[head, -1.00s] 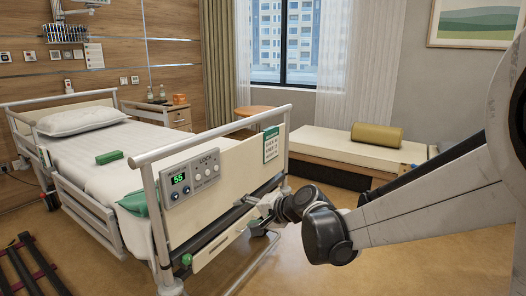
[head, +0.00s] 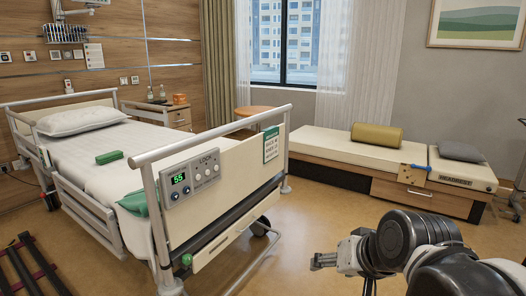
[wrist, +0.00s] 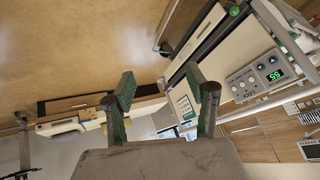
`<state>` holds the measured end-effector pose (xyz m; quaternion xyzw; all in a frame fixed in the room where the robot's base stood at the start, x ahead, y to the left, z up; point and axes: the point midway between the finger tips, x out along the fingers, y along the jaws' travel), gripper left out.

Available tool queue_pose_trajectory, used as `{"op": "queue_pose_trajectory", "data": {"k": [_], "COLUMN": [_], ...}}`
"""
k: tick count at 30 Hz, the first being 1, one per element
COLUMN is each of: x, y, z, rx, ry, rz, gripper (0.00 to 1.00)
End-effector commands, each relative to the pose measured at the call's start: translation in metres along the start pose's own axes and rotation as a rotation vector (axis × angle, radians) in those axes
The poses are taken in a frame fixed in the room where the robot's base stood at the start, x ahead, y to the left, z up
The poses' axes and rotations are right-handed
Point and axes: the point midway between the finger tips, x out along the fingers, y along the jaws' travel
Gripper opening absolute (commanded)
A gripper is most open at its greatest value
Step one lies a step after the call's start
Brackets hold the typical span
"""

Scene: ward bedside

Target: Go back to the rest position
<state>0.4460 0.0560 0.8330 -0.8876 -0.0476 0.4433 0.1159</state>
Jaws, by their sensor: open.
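My gripper (head: 322,261) is at the lower right of the head view, over the open floor to the right of the bed's foot end. It points left toward the bed and is apart from it. In the wrist view my gripper (wrist: 162,82) shows two green-padded fingers spread apart, with nothing between them. The bed's footboard (head: 226,170) carries a control panel (head: 190,180) with a green display reading 55. The panel also shows at the right of the wrist view (wrist: 262,75).
A low bench (head: 345,147) with an olive bolster (head: 377,138) and a grey cushion (head: 460,151) stands by the far wall. A dark frame (head: 35,268) is on the floor at lower left. Floor between bed and bench is clear.

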Motion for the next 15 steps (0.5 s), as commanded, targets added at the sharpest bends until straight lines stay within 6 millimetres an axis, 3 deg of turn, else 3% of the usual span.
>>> {"op": "queue_pose_trajectory", "data": {"k": [3,9,14,15], "x": [-0.015,-0.031,-0.041,-0.049], "y": [0.021,0.046,0.063,0.059], "z": [0.023,0.050,0.069,0.060], "rx": [-0.052,-0.122,-0.167,-0.165], "ry": [-0.005,-0.015,-0.025,-0.024], "rz": [0.063,0.143,0.198,0.195], "gripper": [0.52,0.52,0.52,0.52]}}
